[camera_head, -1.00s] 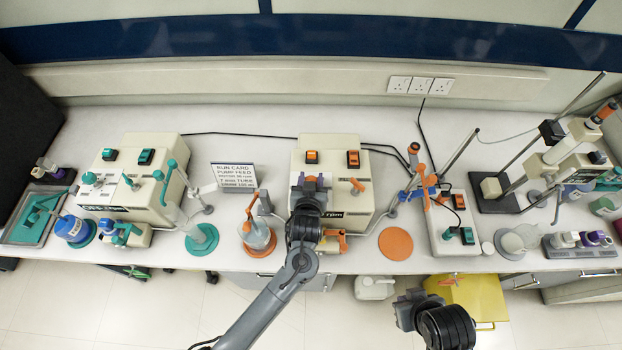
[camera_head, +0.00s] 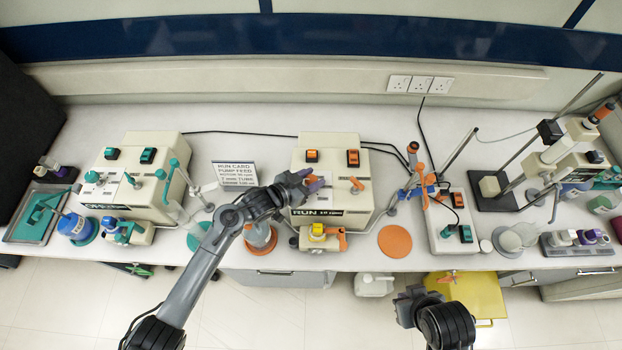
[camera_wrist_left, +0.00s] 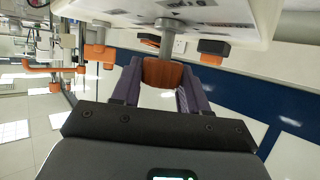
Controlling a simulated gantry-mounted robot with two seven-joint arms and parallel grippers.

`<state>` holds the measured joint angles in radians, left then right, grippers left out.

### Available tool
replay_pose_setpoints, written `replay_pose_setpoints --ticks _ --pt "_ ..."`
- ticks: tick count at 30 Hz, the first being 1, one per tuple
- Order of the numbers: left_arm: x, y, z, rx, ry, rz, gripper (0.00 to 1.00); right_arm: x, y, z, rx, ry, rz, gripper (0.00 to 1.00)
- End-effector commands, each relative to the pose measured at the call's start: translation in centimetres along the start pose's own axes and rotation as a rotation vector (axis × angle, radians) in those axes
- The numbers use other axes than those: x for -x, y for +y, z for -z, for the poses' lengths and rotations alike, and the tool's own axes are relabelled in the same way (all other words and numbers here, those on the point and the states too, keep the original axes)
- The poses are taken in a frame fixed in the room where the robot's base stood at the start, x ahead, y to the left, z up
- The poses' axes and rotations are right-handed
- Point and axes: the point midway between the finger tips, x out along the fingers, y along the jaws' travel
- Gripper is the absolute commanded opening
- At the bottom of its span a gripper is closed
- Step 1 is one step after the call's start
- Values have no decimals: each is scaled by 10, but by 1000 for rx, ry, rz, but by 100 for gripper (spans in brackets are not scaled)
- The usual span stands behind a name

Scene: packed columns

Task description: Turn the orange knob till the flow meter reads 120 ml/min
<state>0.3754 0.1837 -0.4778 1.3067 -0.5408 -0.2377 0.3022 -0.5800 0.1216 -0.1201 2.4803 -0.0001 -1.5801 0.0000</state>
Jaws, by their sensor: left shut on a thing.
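My left gripper (camera_head: 314,181) is at the front of the cream pump box with orange switches (camera_head: 333,160). In the left wrist view its purple-grey fingers (camera_wrist_left: 162,88) are shut on the orange knob (camera_wrist_left: 162,72), which sits on a grey shaft from the box. The fingers mostly hide the knob in the head view. The box's dark display (camera_head: 331,212) seems to read "RUN 10 rpm". I cannot make out a flow meter reading in ml/min. My right gripper (camera_head: 412,303) hangs in front of the bench, its jaws unclear.
An orange lever (camera_head: 357,185) stands right of my left gripper on the box. A yellow-topped pump head (camera_head: 318,232) sits in front. A similar teal-switched box (camera_head: 130,175) and a run card (camera_head: 234,175) stand left. An orange disc (camera_head: 395,243) lies on clear bench.

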Motion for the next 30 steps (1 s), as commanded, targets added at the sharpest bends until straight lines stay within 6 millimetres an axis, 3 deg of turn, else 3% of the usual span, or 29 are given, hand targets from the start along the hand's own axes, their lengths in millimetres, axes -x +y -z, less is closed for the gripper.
replay_pose_setpoints --ticks 23,24,28,30 --pt "0 0 0 -46 0 -107 13 -6 -1 -2 -3 0 3 0" --pt "0 0 0 -46 0 -107 45 -6 -1 -2 -2 0 2 0" --pt "0 0 0 -46 0 -107 64 -6 0 -2 1 -1 -1 0" --pt "0 0 0 -46 0 -107 64 -6 1 -2 3 -1 -3 0"
